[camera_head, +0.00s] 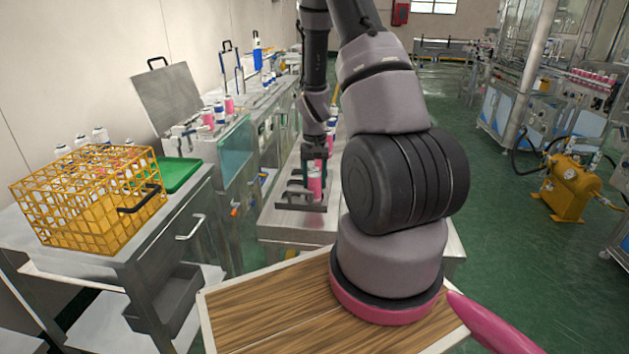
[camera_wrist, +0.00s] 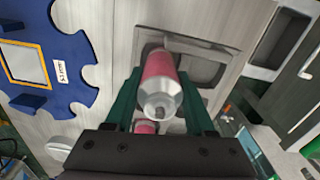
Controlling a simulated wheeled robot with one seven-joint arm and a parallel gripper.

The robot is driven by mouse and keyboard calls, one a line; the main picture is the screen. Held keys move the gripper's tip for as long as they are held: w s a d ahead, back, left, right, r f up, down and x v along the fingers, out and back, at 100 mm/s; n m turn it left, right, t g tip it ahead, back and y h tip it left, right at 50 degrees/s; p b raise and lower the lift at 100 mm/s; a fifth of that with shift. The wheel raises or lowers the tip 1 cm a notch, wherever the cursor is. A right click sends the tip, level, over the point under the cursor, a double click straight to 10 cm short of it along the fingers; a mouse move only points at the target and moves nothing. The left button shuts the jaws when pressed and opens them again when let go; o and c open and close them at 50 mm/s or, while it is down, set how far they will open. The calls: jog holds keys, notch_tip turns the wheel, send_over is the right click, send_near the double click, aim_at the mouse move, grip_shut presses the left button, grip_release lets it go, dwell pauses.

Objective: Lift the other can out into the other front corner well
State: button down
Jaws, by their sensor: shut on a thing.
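In the wrist view a pink can with a silver top (camera_wrist: 158,82) is between the green fingers of my gripper (camera_wrist: 161,100), which is shut on it. Behind it is the grey tray (camera_wrist: 205,70) with recessed wells. A second pink can (camera_wrist: 146,128) shows lower down, partly hidden by the gripper body. In the head view my gripper (camera_head: 318,150) points down over the tray (camera_head: 297,206) on the metal bench. A pink can (camera_head: 314,186) stands at the tray, below the gripper. Whether the held can's base is clear of its well cannot be told.
A blue notched star wheel (camera_wrist: 60,65) lies left of the tray in the wrist view. Machine lines stand behind.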

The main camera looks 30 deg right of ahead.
jog(key=shift+c, duration=0.9)
grip_release()
jog(key=shift+f, duration=0.1)
notch_tip(320, 180, up, 11)
jog(key=shift+f, duration=0.1)
jog(key=s+a+r+t+y, duration=0.1)
jog(key=s+a+r+t, duration=0.2)
jog(key=r, duration=0.7)
jog(key=s+a+r+t, duration=0.1)
jog(key=s+a+r, duration=0.3)
jog(key=r, duration=0.5)
jog(key=s+a+r+t, duration=0.1)
jog(key=s+a+r, duration=0.2)
jog(key=s+r, duration=0.2)
jog(key=s+a+r+n+t+y, duration=0.1)
jog(key=s+a+r+t, duration=0.1)
jog(key=s+r, duration=0.3)
jog(key=s+a, duration=0.1)
jog(key=s, duration=0.1)
jog(key=shift+s+a, duration=0.25)
jog(key=shift+s, duration=0.15)
